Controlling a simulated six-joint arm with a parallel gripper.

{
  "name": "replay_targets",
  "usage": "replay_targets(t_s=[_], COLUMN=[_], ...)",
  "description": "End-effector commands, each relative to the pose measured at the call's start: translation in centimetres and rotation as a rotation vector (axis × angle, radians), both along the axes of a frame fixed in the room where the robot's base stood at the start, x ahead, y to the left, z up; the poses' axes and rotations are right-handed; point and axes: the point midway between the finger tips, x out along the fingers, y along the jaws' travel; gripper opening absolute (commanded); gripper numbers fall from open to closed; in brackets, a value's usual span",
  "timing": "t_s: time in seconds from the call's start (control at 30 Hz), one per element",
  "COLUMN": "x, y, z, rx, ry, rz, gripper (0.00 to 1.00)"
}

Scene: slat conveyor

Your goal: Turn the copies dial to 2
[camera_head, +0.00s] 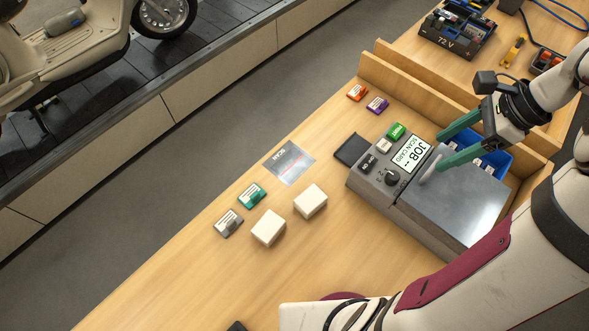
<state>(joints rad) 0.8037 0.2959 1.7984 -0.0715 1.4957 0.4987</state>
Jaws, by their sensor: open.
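The copies dial (392,178) is a small black round knob on the sloped front panel of a grey machine (424,222). The digits round the dial are too small to tell which one it points to. A label display (411,154) reading "JOB" and "SCAN CARD" sits above it. My gripper (432,150) has two green fingers, open and empty. It is above the machine's right side, up and to the right of the dial and apart from it. The fingers do not hide the dial.
A green button (396,131), a white button (384,146) and a dark switch (368,163) are beside the display. A blue bin (490,155) stands behind my gripper. Bare wood lies front left.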

Motion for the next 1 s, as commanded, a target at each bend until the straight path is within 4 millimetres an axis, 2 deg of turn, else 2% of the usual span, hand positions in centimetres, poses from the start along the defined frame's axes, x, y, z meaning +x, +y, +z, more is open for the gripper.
replay_targets(t_s=[0.07,0.27,0.47,0.7,1.0], x=[-0.2,-1.0,-2.8,-6.6,-13.0], y=[-0.9,5.1,10.4,16.1,21.1], z=[2.0,3.1,3.7,3.4,1.6], rx=[-0.004,-0.052,-0.101,-0.158,-0.224], ry=[-0.003,-0.033,-0.07,-0.125,-0.212], rz=[-0.004,0.229,0.466,0.769,1.188], gripper=[0.68,0.68,0.68,0.68,0.68])
